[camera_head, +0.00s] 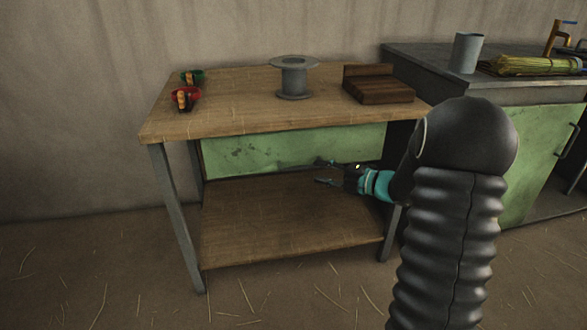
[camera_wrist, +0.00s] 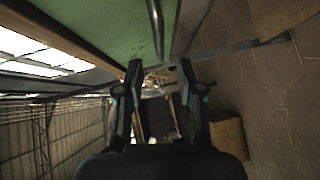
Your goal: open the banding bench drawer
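The banding bench (camera_head: 240,122) has a wooden top and a green drawer front (camera_head: 290,148) under it. The drawer front looks closed beneath the top. In the wrist view the green front (camera_wrist: 105,25) fills the upper left, with a dark bar handle (camera_wrist: 157,28) on it. My gripper (camera_head: 320,171) is in front of the drawer's lower edge, fingers pointing left and apart. In the wrist view my gripper (camera_wrist: 161,68) is open and empty, and the handle's end shows just beyond the gap between the fingertips. Contact with the handle cannot be told.
On the bench top stand a grey spool (camera_head: 294,78), a dark wooden block (camera_head: 378,88), and red (camera_head: 185,95) and green (camera_head: 193,77) tools. A lower shelf (camera_head: 290,225) lies below my gripper. A counter with a grey cup (camera_head: 466,52) and straw bundle (camera_head: 530,65) stands right.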

